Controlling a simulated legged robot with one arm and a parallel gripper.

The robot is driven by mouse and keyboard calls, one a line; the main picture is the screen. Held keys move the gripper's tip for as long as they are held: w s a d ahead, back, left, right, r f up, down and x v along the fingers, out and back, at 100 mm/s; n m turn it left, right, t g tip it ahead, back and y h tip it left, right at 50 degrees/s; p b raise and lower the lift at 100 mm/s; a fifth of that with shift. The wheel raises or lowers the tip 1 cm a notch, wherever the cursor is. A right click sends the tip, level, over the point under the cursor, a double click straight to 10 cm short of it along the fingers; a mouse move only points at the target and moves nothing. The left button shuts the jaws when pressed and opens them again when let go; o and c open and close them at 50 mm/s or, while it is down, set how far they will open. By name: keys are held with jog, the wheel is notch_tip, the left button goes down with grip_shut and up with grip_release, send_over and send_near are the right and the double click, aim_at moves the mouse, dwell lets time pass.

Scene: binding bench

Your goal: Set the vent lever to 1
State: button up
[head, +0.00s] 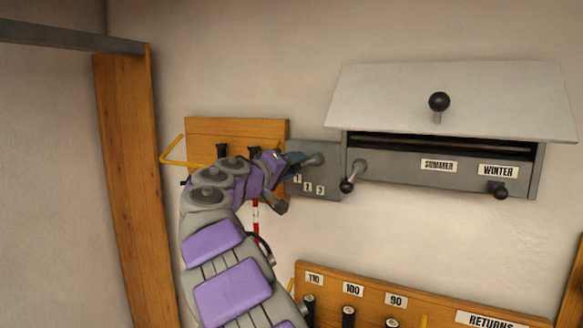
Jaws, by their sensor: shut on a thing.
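The vent lever (312,160) sits on a grey plate (330,178) on the wall, beside the vent box. The plate carries the numbers 1, 2 and 3, running from left to right below the lever's pivot. The lever points left from its pivot, to the side where the 1 is. Its outer end has a blue part and is partly hidden by my gripper. My gripper (284,170) is shut on the lever's outer end. Whether the lever sits exactly at 1 cannot be told.
The grey vent box (430,172) to the right has a sloped hood (400,95), a black-knobbed crank (347,186) and SUMMER and WINTER labels. A wooden board (235,127) is behind my gripper. A labelled tool rack (440,305) is below. A wooden post (128,170) stands left.

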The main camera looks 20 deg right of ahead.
jog(key=shift+d+f, duration=0.1)
jog(key=shift+f, duration=0.15)
jog(key=n, duration=0.1)
jog(key=f+n, duration=0.1)
jog(key=n, duration=0.2)
jog(key=shift+s+d+f+h+p, duration=0.2)
jog(key=shift+s+d+h+p, duration=0.05)
jog(key=shift+s+h+p, duration=0.15)
jog(key=shift+c, duration=0.2)
jog(key=shift+f+n+t, duration=0.3)
jog(key=shift+n, duration=0.2)
jog(key=o, duration=1.1)
jog(key=shift+d+r, duration=0.1)
jog(key=shift+r, duration=0.05)
jog(key=v, duration=1.7)
jog(key=shift+a+b, duration=0.3)
